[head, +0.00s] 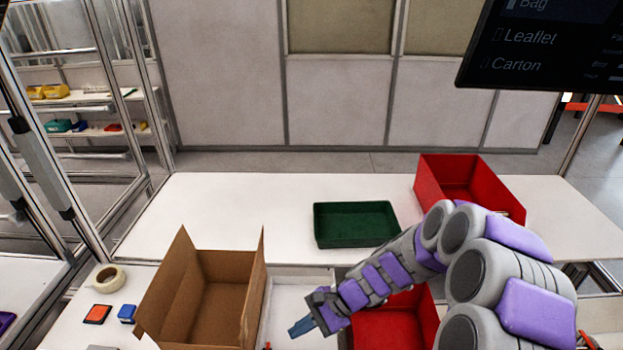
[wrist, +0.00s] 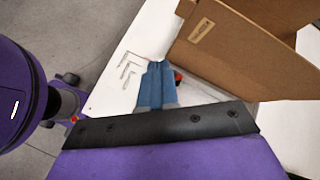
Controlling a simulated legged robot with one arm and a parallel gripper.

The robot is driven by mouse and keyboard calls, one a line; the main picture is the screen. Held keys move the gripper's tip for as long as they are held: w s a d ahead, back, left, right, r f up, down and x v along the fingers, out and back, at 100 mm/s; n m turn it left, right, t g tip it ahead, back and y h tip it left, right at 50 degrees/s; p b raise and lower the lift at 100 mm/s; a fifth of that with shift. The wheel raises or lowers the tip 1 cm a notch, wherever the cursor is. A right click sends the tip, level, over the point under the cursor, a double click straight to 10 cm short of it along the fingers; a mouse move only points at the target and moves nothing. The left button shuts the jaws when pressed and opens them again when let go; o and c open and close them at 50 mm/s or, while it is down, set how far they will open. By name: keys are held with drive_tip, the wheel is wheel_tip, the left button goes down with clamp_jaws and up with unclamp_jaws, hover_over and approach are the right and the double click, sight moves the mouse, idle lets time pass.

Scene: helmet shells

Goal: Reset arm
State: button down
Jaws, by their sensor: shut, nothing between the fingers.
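My gripper (head: 302,327) shows in the head view at the end of my purple and grey arm, just right of the open cardboard box. Its blue fingers also show in the wrist view (wrist: 156,72), pressed together and empty. The arm reaches in from the right and points to the lower left. The gripper is apart from the box, above a white surface.
The open cardboard box (head: 206,296) stands left of my gripper. A red bin (head: 385,335) is partly hidden under my arm. A green tray (head: 355,226) and another red bin (head: 470,184) stand farther back. A dark screen (head: 540,50) hangs upper right. The table's back left is clear.

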drive_tip(key=s+r+n+h+b, duration=0.1)
drive_tip(key=s+r+n+h, duration=0.1)
drive_tip(key=s+r+n, duration=0.3)
drive_tip(key=s+d+r+n+h+b, duration=0.3)
drive_tip(key=s+d+h, duration=0.4)
drive_tip(key=s+d, duration=0.9)
drive_tip(key=shift+s+n+h+b, duration=0.4)
drive_tip(key=shift+s+n+b, duration=0.65)
drive_tip(key=shift+s, duration=0.7)
drive_tip(key=shift+a, duration=0.45)
drive_tip(key=shift+d, duration=0.25)
